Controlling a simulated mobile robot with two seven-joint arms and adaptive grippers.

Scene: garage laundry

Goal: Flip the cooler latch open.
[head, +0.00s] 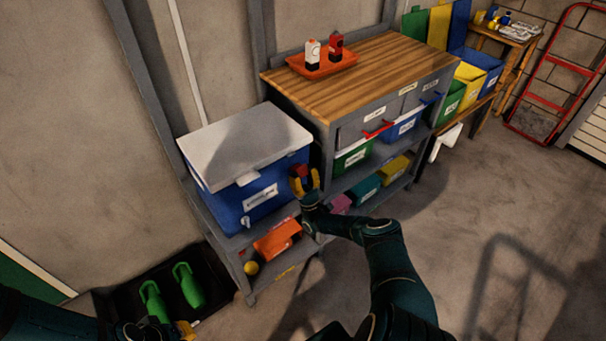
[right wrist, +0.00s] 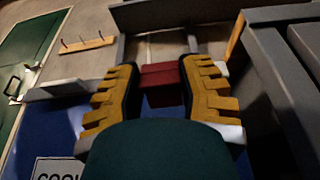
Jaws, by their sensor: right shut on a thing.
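The blue cooler (head: 250,205) stands on the low shelf at the left with its white lid (head: 240,140) down. A pale latch tab (head: 248,178) hangs at the lid's front edge. My right gripper (head: 305,181) is at the cooler's right front side, shut on a red block-shaped piece (right wrist: 162,75) that shows between its yellow fingers. I cannot tell whether this piece is fixed to the cooler. The cooler's label (right wrist: 57,168) shows low in the right wrist view. My left gripper (head: 160,331) is low at the bottom left, partly cut off; its opening is unclear.
A wood-topped workbench (head: 375,62) with bins below adjoins the cooler on the right. An orange tray (head: 322,66) with two bottles is on it. A black tray (head: 220,268) with green items lies on the floor.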

